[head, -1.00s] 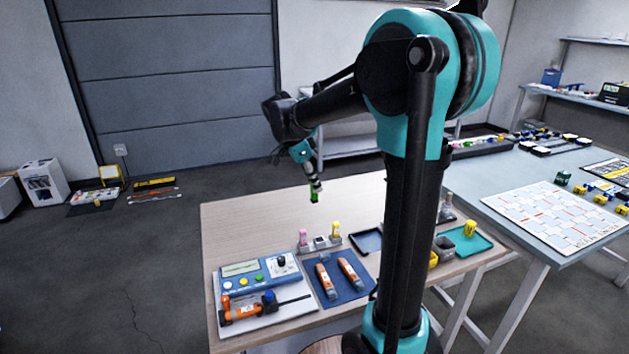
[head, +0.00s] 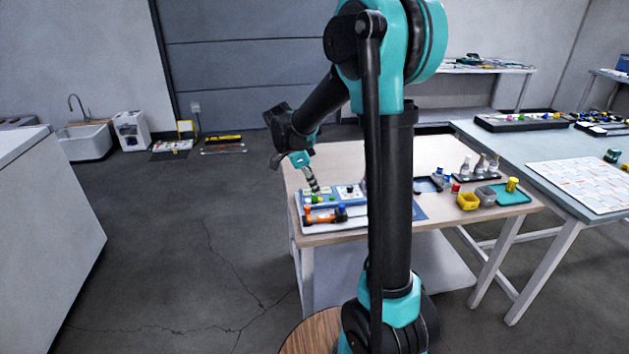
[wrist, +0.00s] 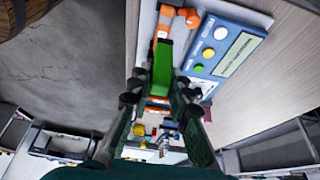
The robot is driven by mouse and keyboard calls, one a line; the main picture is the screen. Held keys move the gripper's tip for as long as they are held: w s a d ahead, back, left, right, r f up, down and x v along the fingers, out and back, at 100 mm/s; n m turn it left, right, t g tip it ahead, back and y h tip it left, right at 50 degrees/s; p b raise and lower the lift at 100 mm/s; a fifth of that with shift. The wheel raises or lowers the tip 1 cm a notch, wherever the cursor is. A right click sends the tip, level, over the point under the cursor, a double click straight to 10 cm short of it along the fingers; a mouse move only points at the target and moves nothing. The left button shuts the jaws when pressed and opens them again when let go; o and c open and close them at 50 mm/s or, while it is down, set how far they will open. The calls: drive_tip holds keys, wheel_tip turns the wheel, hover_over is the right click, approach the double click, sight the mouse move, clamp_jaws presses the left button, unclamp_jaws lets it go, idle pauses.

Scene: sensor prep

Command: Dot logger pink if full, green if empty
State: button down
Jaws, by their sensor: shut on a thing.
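My gripper (head: 313,187) is shut on a green marker (wrist: 162,68), which points away from the wrist between the fingers. It is above the tester at the table's left end. An orange and black logger (head: 308,216) lies along the front of the white tester base; orange parts of it also show in the wrist view (wrist: 163,24), beyond and behind the green marker. I cannot tell whether the marker's tip touches it. The blue tester panel (wrist: 252,38) has a display (wrist: 236,53) and several coloured buttons. The display's reading is not legible. The pink marker is not visible.
A blue mat (head: 419,212) is mostly hidden behind my arm. A yellow bin (head: 468,202), a grey bin (head: 486,195) and a teal tray (head: 516,195) stand at the table's right. A white cabinet (head: 50,210) stands at far left; floor between is clear.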

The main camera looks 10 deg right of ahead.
sight(313, 201)
drive_tip(key=shift+s+a+f, duration=0.1)
drive_tip(key=shift+a+f, duration=0.1)
drive_tip(key=shift+f, duration=1.9)
drive_tip(key=shift+f, duration=0.95)
idle(1.6)
drive_tip(key=shift+r, duration=4)
drive_tip(key=shift+d, duration=0.15)
